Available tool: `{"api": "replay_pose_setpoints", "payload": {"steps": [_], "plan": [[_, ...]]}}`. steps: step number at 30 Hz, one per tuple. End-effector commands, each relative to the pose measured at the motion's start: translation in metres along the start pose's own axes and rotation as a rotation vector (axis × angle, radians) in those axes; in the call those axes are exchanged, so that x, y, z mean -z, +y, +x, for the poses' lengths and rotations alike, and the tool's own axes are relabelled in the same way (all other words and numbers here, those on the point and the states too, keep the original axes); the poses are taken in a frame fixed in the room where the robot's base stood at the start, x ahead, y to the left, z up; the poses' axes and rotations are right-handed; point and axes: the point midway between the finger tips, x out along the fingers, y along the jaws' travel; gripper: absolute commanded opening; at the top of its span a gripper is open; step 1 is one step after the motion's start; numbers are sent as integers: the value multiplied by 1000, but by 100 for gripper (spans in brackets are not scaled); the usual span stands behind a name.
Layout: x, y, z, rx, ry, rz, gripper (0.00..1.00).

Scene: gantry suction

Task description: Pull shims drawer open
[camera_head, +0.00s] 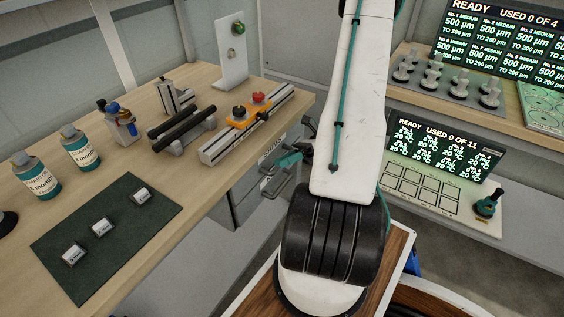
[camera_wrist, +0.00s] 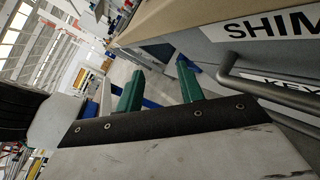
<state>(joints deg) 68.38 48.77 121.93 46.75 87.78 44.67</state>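The shims drawer shows its white label, reading "SHIM", in the wrist view (camera_wrist: 270,25), cut off by the picture's edge. A grey bar handle (camera_wrist: 270,90) runs just below this label and passes in front of a "KEY" label. My gripper (camera_wrist: 158,80) has two green fingers apart with nothing between them. The handle lies to the right of the fingers, not between them. In the head view my gripper (camera_head: 289,159) is beside the drawer fronts (camera_head: 250,185) under the wooden bench. The drawers look shut.
The wooden bench (camera_head: 190,85) above the drawers holds a rail fixture (camera_head: 245,125), bottles (camera_head: 80,147) and a dark green mat (camera_head: 110,240) with small blocks. A lower drawer handle (camera_head: 277,185) sticks out near my gripper. A second bench with display screens (camera_head: 445,140) stands at right.

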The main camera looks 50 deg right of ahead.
Motion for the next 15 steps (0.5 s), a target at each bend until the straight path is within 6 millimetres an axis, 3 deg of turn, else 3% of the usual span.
{"api": "replay_pose_setpoints", "payload": {"steps": [1,6,10,15], "plan": [[21,-11,-10,28,-96,88,38],[56,-52,-40,80,-417,428,38],[66,-77,-61,61,-622,655,38],[69,-91,-72,29,-734,778,38]]}}
